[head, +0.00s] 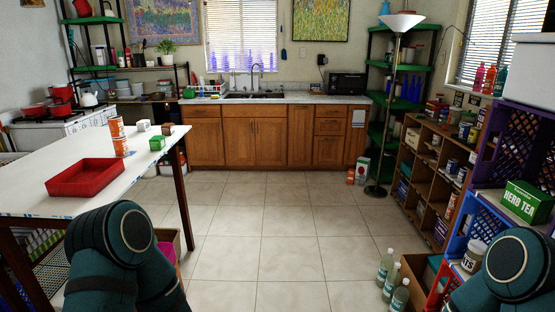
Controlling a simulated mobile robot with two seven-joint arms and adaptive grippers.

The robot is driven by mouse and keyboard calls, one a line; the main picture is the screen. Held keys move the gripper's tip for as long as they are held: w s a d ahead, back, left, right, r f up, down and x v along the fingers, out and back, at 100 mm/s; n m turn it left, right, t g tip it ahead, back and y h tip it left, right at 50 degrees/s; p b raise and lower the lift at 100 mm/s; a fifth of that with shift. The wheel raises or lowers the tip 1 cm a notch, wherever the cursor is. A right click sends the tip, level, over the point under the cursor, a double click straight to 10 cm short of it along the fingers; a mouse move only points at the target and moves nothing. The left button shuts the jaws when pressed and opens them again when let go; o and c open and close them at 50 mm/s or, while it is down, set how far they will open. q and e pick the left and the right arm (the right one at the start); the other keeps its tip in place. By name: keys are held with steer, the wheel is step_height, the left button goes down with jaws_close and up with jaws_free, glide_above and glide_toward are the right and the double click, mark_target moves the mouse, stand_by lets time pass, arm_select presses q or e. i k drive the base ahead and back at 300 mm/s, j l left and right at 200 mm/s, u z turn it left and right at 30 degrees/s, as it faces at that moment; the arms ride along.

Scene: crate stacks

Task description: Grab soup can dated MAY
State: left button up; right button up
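All are too small for me to read any date, so I cannot tell which is marked MAY. Parts of my two arms show at the bottom left and bottom right. Neither gripper is in view.
A red tray (88,190) and small boxes (157,143) share the white table (30,170). At right are a purple crate (490,145), a blue crate (463,212), a green tea box (525,201) and an oats jar (474,256). The middle floor is clear.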

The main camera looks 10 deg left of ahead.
mark_target(116, 123)
steer(key=i, duration=0.75)
steer(key=i+u, duration=0.15)
steer(key=i, duration=0.55)
steer(key=i+l+u, duration=0.15)
steer(key=i+u, duration=0.25)
steer(key=i+l+u, duration=0.3)
steer(key=i+u, duration=0.15)
steer(key=i+l+u, duration=0.8)
steer(key=l, duration=0.2)
steer(key=i+l+u, duration=0.1)
steer(key=l+u, duration=0.35)
steer(key=l, duration=0.1)
